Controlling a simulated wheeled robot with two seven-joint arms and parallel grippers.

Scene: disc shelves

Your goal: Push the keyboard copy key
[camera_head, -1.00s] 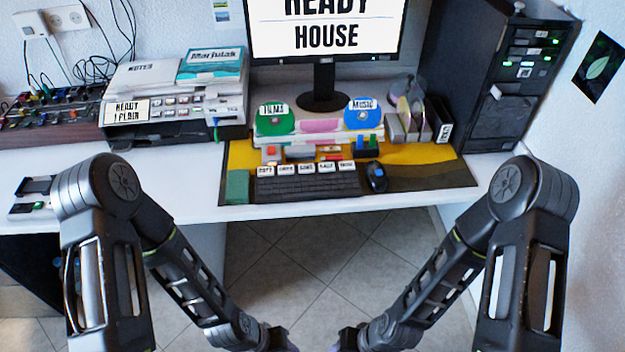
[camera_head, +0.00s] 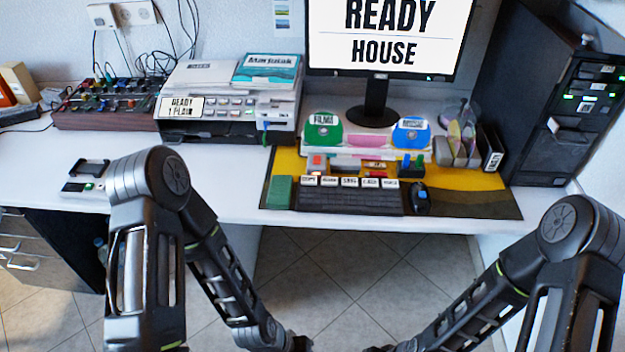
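The black keyboard (camera_head: 350,201) lies on the yellow and dark mat (camera_head: 470,200) on the white desk. A row of white labelled keys (camera_head: 342,182) runs along its back edge. The label print is tiny; the leftmost key (camera_head: 309,181) may read COPY, but I cannot be sure. My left gripper (camera_head: 298,344) and my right gripper (camera_head: 378,348) hang low at the bottom edge of the view, in front of the desk and well away from the keyboard. Both are dark and partly cut off, so their fingers cannot be made out.
The monitor (camera_head: 388,40) shows READY HOUSE. A green disc (camera_head: 322,130) and a blue disc (camera_head: 411,132) stand behind the keyboard. A green block (camera_head: 279,193) is left of it, a mouse (camera_head: 421,198) right. A printer (camera_head: 228,105) stands left, a black tower (camera_head: 535,105) right.

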